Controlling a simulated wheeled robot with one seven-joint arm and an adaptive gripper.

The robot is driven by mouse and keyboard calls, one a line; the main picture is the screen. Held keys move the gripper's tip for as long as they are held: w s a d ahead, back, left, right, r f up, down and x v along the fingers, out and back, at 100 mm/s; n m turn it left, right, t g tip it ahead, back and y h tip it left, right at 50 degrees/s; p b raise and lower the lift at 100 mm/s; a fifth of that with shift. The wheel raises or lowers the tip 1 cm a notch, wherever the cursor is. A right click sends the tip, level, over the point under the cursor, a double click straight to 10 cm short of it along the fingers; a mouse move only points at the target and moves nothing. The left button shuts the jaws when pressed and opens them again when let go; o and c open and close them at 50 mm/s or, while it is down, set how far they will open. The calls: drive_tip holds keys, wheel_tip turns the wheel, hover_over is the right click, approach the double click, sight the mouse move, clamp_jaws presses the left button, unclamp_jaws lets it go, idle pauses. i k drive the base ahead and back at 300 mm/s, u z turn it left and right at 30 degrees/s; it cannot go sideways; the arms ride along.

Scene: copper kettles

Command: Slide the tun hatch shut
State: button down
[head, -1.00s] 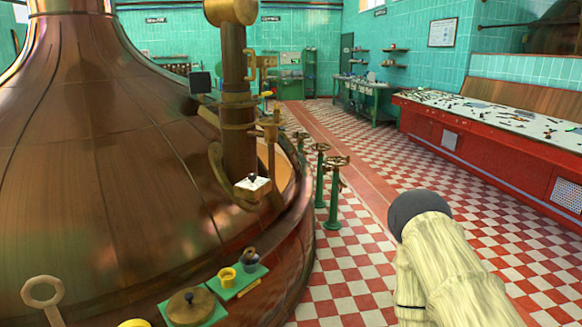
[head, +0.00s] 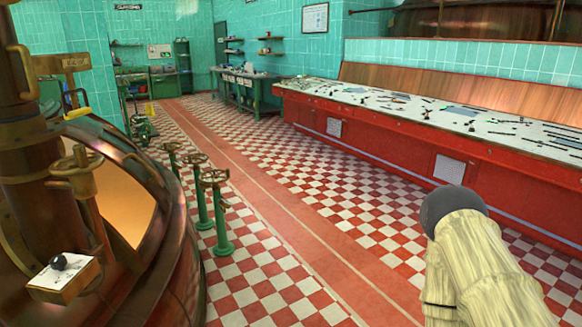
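The copper tun (head: 165,300) fills the lower left of the head view, cut off by the left edge. An open hatchway (head: 125,200) shows in its side as a bright orange-tan gap behind the brass pipework. Which part is the sliding hatch cover, I cannot tell. My arm shows at the lower right, over the floor and apart from the tun. My gripper's fingers are not in view.
Green valve stands with brass handwheels (head: 214,180) rise from the checkered floor (head: 270,250) right of the tun. A long red control desk (head: 400,140) runs along the right. A green workbench (head: 245,88) stands at the back. The aisle between is clear.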

sight(85, 130)
drive_tip(key=z, duration=0.1)
drive_tip(key=i, duration=2.1)
drive_tip(key=u, duration=1)
drive_tip(key=i, duration=1.25)
drive_tip(key=u, duration=1)
